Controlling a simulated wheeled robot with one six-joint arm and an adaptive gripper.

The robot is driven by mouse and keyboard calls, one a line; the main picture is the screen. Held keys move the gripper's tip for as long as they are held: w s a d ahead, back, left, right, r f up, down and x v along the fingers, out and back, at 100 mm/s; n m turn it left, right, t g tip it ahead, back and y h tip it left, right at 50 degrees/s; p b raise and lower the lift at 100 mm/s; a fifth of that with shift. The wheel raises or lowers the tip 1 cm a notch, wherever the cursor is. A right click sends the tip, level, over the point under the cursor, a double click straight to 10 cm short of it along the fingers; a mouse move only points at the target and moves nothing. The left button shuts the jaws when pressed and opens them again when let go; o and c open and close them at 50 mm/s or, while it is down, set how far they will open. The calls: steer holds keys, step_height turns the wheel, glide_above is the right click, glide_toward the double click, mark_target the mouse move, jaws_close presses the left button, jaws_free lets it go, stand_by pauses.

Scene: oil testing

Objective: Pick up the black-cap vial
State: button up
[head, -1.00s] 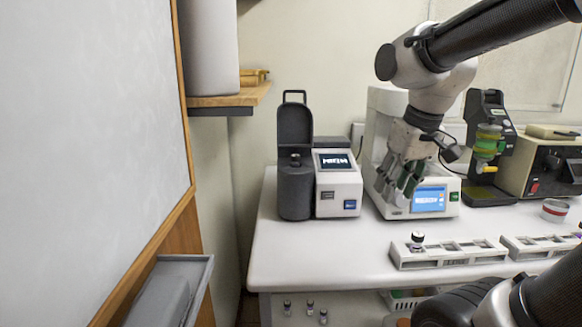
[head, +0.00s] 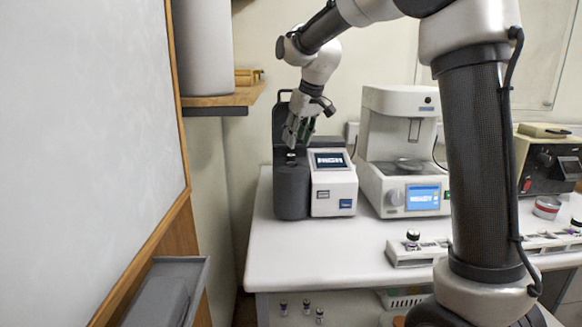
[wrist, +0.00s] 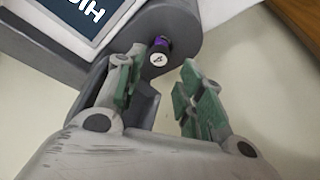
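A small vial (wrist: 158,52) with a dark cap, a white marked top and a purple band stands in the top of the dark cylindrical part of the tester. Its dark cap also shows in the head view (head: 291,155). My gripper (head: 293,138) is just above it, pointing down. In the wrist view my gripper (wrist: 157,78) is open, its green-padded fingers apart and nothing between them. The vial is just beyond the fingertips, nearer the left finger. Another dark-capped vial (head: 413,236) stands in the white rack (head: 412,258) on the bench.
The tester (head: 334,192) has a raised dark lid behind my gripper. A white instrument (head: 405,180) with a blue screen stands to the right. Several small vials (head: 307,306) stand on the lower shelf. The bench front left of the rack is clear.

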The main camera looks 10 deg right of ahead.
mark_target(291, 155)
steer(key=x, duration=0.6)
steer(key=shift+w, duration=0.15)
steer(key=c, duration=0.7)
